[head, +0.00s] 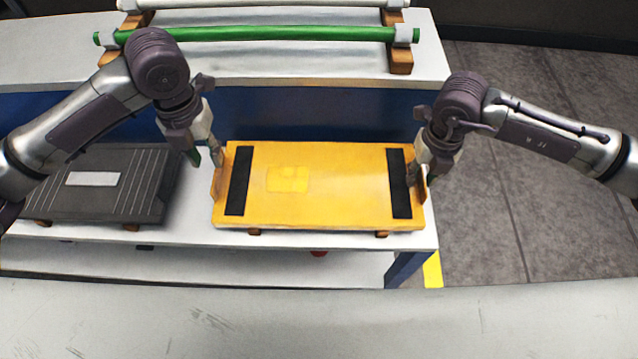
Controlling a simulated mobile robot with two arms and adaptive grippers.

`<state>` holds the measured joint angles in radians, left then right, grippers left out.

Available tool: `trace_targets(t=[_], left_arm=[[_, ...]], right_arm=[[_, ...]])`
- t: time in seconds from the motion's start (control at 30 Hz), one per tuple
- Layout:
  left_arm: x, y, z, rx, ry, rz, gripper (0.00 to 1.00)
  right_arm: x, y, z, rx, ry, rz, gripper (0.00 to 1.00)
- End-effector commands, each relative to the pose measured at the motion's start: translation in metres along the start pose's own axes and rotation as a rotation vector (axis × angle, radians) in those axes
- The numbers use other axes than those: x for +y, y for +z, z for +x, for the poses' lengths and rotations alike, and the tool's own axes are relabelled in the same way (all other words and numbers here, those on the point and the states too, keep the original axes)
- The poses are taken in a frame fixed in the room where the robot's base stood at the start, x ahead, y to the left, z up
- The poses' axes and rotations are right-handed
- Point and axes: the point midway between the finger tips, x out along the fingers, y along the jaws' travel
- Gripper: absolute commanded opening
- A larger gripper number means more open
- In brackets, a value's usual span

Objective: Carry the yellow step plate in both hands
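The yellow step plate (330,190) lies flat on small brown blocks on a white bench, with a black strip near each end and an upright yellow flange at each end. My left gripper (205,156) is at the plate's left end, its fingers spread apart near the top of the left flange. My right gripper (422,176) is at the right end, its fingers apart around the right flange. I see no clear grip on either flange, and the fingertips are partly hidden.
A dark grey ribbed plate (110,183) with a pale label lies left of the yellow plate. Behind, a green bar (265,34) rests on brown supports on a white surface. A pale surface (320,320) spans the front. Grey floor (510,130) is open at right.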

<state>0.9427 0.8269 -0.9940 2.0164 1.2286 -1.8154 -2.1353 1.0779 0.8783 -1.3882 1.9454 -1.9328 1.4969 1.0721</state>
Motion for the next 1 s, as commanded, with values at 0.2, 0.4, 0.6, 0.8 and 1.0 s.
trace_targets(t=[0.2,0.4,0.6,0.8,1.0], left_arm=[[0.000,0.000,-0.037,-0.002,0.001,0.001,0.31],[0.000,0.000,-0.048,0.000,0.001,0.000,0.31],[0.000,0.000,-0.048,0.001,0.001,0.000,0.31],[0.000,0.000,-0.048,0.001,0.001,0.000,0.31],[0.000,0.000,-0.048,0.001,0.001,0.000,0.31]], right_arm=[[0.000,0.000,0.000,0.000,0.000,0.000,0.31],[0.000,0.001,-0.005,-0.001,0.001,0.000,0.31],[0.000,0.001,-0.038,-0.005,0.002,-0.001,0.31],[0.000,0.001,-0.082,-0.005,0.002,0.000,0.31],[0.000,0.001,-0.111,-0.001,0.001,0.000,0.31]])
